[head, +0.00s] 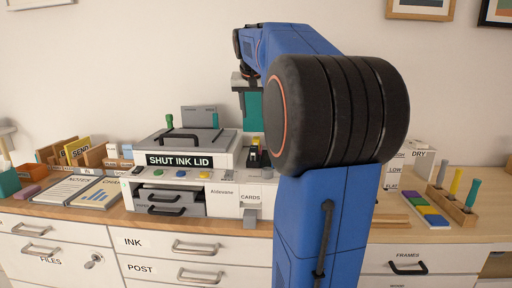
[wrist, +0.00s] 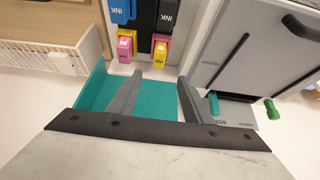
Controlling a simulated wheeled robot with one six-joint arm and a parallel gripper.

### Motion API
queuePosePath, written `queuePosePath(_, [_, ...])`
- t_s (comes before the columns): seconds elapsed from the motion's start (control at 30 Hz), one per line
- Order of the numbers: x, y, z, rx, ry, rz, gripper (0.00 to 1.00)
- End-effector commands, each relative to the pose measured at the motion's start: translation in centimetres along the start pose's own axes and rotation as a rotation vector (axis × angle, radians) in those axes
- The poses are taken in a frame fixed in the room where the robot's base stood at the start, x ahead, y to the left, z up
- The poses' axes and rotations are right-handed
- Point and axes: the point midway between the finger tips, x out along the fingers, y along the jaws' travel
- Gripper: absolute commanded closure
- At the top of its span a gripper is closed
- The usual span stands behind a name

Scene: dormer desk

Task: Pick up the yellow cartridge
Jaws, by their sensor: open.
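Ink cartridges stand in a cluster at the top of the wrist view. The yellow cartridge (wrist: 160,57) is at the near right of it, with a pink part right behind it. A pink cartridge (wrist: 124,48) with a yellow part behind it is to its left. In the head view a small yellow top (head: 255,141) shows right of the printer. My gripper (wrist: 160,77) is open and empty, its two grey fingers apart. The yellow cartridge lies beyond the fingertips, roughly in line with the gap. In the head view my arm partly hides this area.
A blue cartridge (wrist: 120,12) and a black cartridge (wrist: 167,14) stand behind. The grey printer lid (head: 185,143) is close on the cluster's left in the head view. A white basket (wrist: 75,52) is at left in the wrist view. A block with coloured sticks (head: 450,208) stands far right.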

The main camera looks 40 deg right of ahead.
Motion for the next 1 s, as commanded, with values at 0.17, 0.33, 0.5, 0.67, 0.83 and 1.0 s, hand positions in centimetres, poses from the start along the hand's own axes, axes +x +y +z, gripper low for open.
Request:
queuePosePath(0.17, [3.3,0.0,0.1,0.0,-0.003,0.001,0.55])
queuePosePath(0.33, [6.3,0.0,0.1,-0.001,-0.002,0.0,0.55])
queuePosePath(0.5, [8.8,0.0,0.1,-0.001,-0.002,0.0,0.55])
queuePosePath(0.67, [9.9,0.0,0.1,-0.001,0.0,-0.001,0.55])
queuePosePath(0.83, [10.7,0.0,0.1,-0.001,-0.001,0.0,0.55])
queuePosePath(1.0, [12.6,0.2,0.0,-0.001,-0.003,0.0,0.55])
